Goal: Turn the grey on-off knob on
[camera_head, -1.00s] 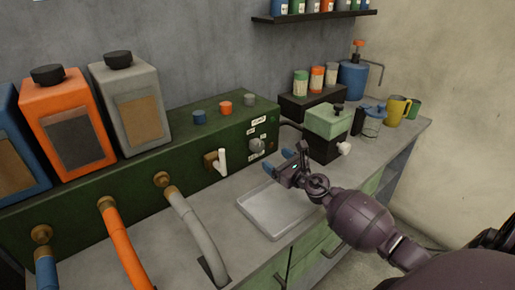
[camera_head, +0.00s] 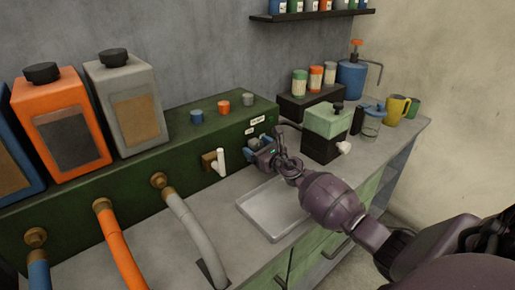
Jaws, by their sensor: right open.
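The green panel box (camera_head: 110,189) stands along the wall at the back of the counter. The grey round knob on its front face, seen earlier beside the white labels, is now hidden or nearly so behind my right gripper. My right gripper (camera_head: 257,150) is open, with its blue fingertips at the box front where the knob sits. I cannot tell whether the fingers touch the knob or stand around it. White labels (camera_head: 258,119) show just above the gripper. My left gripper is not in view.
A white lever (camera_head: 220,161) sticks out of the box close to the left of my gripper. A shallow metal tray (camera_head: 272,228) lies below my arm. A green-and-black dispenser (camera_head: 327,132) stands to the right. Grey (camera_head: 196,235) and orange (camera_head: 120,250) hoses run down at the left.

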